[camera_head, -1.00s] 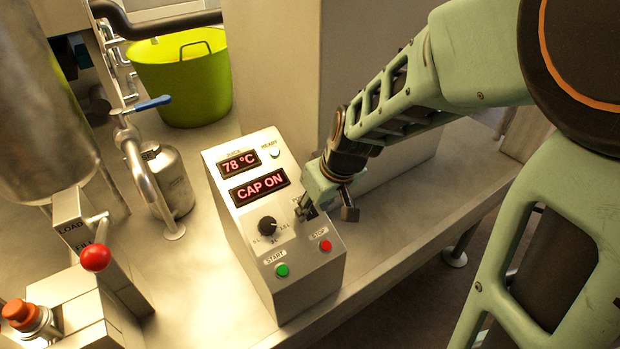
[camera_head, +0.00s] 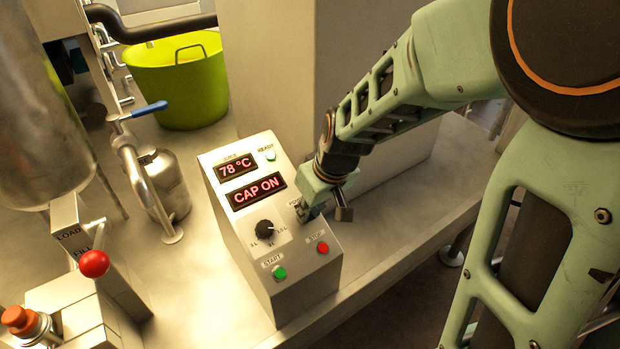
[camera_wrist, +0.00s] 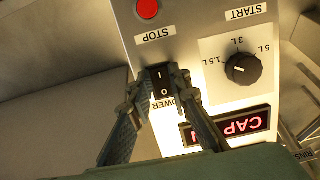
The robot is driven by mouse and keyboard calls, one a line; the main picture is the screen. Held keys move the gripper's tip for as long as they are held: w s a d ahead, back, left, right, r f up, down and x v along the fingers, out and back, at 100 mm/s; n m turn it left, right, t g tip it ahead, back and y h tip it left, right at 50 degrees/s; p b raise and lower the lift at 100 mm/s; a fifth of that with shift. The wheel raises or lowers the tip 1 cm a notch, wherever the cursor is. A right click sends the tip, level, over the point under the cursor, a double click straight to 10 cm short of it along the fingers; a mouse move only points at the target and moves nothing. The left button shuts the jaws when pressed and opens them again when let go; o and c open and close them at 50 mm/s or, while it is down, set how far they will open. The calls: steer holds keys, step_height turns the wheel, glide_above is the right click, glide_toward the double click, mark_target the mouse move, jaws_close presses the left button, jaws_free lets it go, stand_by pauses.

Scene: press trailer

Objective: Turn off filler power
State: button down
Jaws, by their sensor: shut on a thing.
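The filler's control box (camera_head: 262,285) stands on the steel table. Its black rocker power switch (camera_wrist: 162,84), marked I and O, is on the panel in the wrist view, beside the POWER label. My gripper (camera_wrist: 162,70) is shut on the switch, with one finger at each side of it. In the head view my gripper (camera_head: 309,212) is at the right edge of the panel and hides most of the switch. Which side of the rocker is pressed I cannot tell. The displays (camera_head: 257,190) are lit, reading 78 °C and CAP ON.
A red STOP button (camera_head: 322,248), green START button (camera_head: 279,273) and black volume dial (camera_head: 264,229) are close to my gripper. A red-knobbed lever (camera_head: 94,263) and metal tank (camera_head: 40,110) are at left. A green tub (camera_head: 180,85) stands behind.

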steer(key=shift+w+a+r+g+p, duration=0.15)
steer(key=shift+r+g+p, duration=0.25)
steer(key=shift+p, duration=0.65)
steer(key=shift+w+a+f+g+h+p, duration=0.1)
steer(key=shift+f+g+h+p, duration=0.05)
steer(key=shift+g+h+p, duration=0.5)
steer(key=c, duration=1.8)
jaws_free()
step_height(320, 180, up, 12)
steer(key=s+d, duration=0.1)
steer(key=shift+s, duration=0.15)
